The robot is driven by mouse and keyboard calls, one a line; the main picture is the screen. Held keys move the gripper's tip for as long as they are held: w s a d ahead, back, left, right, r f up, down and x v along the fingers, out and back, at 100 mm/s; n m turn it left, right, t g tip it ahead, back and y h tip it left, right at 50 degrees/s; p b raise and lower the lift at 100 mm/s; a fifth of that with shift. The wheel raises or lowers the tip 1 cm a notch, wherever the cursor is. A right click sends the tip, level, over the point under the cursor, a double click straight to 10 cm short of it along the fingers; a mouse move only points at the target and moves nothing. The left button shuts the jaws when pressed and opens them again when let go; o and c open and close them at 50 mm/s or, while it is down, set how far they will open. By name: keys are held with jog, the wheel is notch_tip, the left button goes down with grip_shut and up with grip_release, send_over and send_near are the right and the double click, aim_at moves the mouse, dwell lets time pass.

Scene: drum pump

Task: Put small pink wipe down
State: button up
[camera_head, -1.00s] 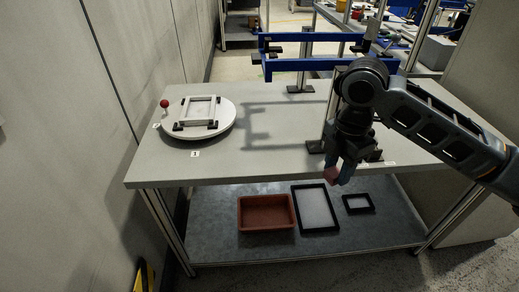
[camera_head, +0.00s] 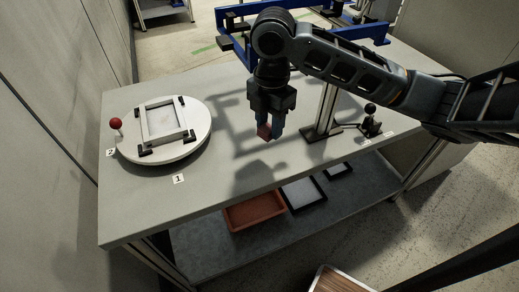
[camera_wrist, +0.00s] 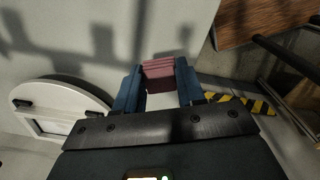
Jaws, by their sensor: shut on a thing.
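My gripper (camera_head: 270,128) is above the grey table (camera_head: 215,185), right of the round turntable. It is shut on the small pink wipe (camera_head: 264,131), a pinkish block-like piece between the blue fingertips. The wipe also shows in the wrist view (camera_wrist: 158,70), held between both fingers. It appears to be above the table top and apart from it, with the gripper's shadow on the table.
A white turntable (camera_head: 197,143) with a square frame (camera_head: 165,119) and a red knob (camera_head: 116,124) is at the left. A red-brown tray (camera_head: 255,212) and black-rimmed trays (camera_head: 303,194) are on the lower shelf. A metal post (camera_head: 325,112) and blue rails (camera_head: 235,50) stand behind and right. The table's front middle is clear.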

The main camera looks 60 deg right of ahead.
aim_at(269, 157)
notch_tip(269, 157, down, 9)
jog(key=b, duration=0.5)
jog(key=shift+r+b, duration=0.1)
jog(key=shift+b, duration=0.25)
jog(key=shift+f, duration=0.2)
jog(key=o, duration=1)
jog(key=shift+r, duration=0.1)
